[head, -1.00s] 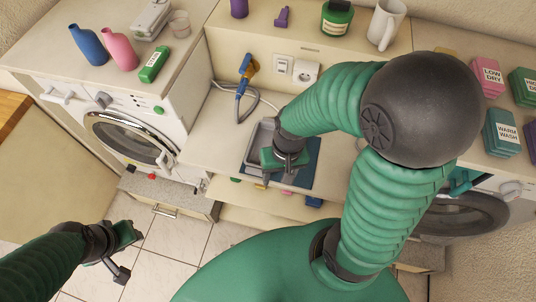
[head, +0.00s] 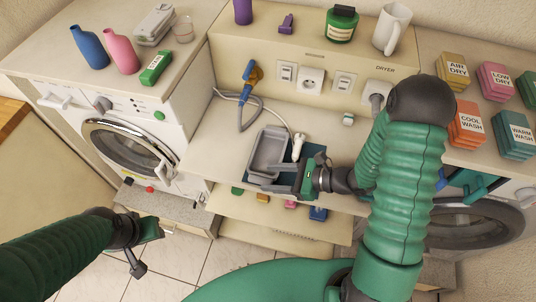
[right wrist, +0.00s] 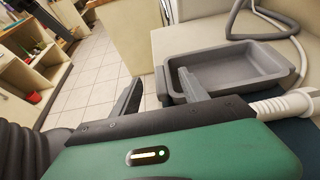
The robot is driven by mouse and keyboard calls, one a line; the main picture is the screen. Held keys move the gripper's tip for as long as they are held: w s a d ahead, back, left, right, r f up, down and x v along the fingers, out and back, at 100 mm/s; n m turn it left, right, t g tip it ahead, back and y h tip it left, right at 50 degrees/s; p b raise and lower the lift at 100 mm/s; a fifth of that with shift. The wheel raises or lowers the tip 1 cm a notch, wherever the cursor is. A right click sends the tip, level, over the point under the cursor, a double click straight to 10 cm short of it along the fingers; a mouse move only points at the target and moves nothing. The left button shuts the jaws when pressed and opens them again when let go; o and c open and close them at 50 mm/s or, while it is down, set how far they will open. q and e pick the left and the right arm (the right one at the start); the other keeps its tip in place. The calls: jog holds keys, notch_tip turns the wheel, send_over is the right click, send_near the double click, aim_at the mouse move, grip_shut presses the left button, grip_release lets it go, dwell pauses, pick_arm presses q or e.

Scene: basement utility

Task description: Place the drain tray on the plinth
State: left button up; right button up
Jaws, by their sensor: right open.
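The grey drain tray (head: 266,152) lies on the pale counter, partly over a dark blue mat (head: 314,168). It also shows in the right wrist view (right wrist: 235,70), empty. My right gripper (head: 272,184) is open at the tray's near side, fingers pointing left. In the right wrist view its fingers (right wrist: 160,95) straddle the line of the tray's near wall; I cannot tell whether they touch. A low plinth with a speckled grey top (head: 150,202) stands under the left washing machine. My left gripper (head: 148,248) is open and empty over the floor, below the plinth.
The left washing machine's round door (head: 128,148) faces the plinth. Below the counter, a shelf (head: 270,212) holds several coloured items. The tiled floor near my left gripper is clear.

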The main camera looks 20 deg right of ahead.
aim_at(257, 176)
jog(key=x, duration=0.5)
jog(key=shift+w+d+f, duration=0.15)
jog(key=shift+w+f, duration=0.15)
jog(key=shift+s+r, duration=0.1)
jog(key=c, duration=0.5)
grip_shut()
